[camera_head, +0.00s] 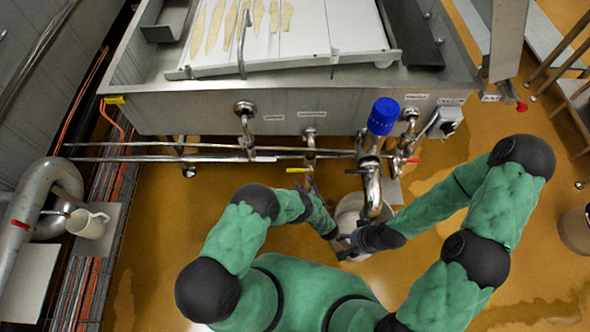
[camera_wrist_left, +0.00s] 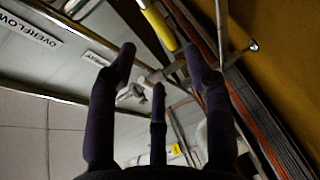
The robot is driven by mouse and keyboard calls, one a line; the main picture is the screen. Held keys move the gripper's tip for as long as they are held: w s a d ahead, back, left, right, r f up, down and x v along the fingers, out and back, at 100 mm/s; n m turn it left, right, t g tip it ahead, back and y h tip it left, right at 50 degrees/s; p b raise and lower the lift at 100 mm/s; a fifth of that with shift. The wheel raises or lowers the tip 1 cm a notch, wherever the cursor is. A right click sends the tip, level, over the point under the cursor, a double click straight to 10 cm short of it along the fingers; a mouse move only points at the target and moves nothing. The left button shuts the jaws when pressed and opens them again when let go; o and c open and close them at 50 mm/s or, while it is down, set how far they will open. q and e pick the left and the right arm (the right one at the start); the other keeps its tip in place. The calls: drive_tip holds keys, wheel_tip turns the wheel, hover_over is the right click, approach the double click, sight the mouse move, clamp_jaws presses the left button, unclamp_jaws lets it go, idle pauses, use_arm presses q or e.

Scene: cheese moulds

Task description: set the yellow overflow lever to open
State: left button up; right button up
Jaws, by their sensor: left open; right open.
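The yellow overflow lever (camera_head: 298,170) sticks out to the left from a valve on the pipe below the vat's front wall. In the left wrist view the yellow lever (camera_wrist_left: 157,24) lies just beyond my fingertips, roughly between them, and appears apart from them. My left gripper (camera_head: 311,183) is just below and right of the lever, open and empty; its spread fingers (camera_wrist_left: 160,65) show in the wrist view. An "OVERFLOW" label (camera_wrist_left: 30,29) is at the upper left there. My right gripper (camera_head: 346,243) is open, over the white bucket's lower edge; its fingers are hard to make out.
A steel vat (camera_head: 190,117) spans the top. Horizontal pipes (camera_head: 120,158) run below it. A blue-capped pipe (camera_head: 382,117) curves down to the white bucket (camera_head: 350,204), right of my left gripper. A red lever (camera_head: 413,160) is further right. A white jug (camera_head: 88,224) stands left.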

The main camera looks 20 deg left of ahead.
sight(295, 171)
use_arm(q)
drive_tip(key=b+x, duration=0.2)
drive_tip(key=x, duration=0.6)
drive_tip(key=shift+w+a+f+b, duration=0.15)
drive_tip(key=shift+f+b, duration=0.05)
drive_tip(key=shift+b, duration=0.2)
drive_tip(key=shift+x, duration=0.8)
drive_tip(key=shift+r, duration=0.15)
clamp_jaws()
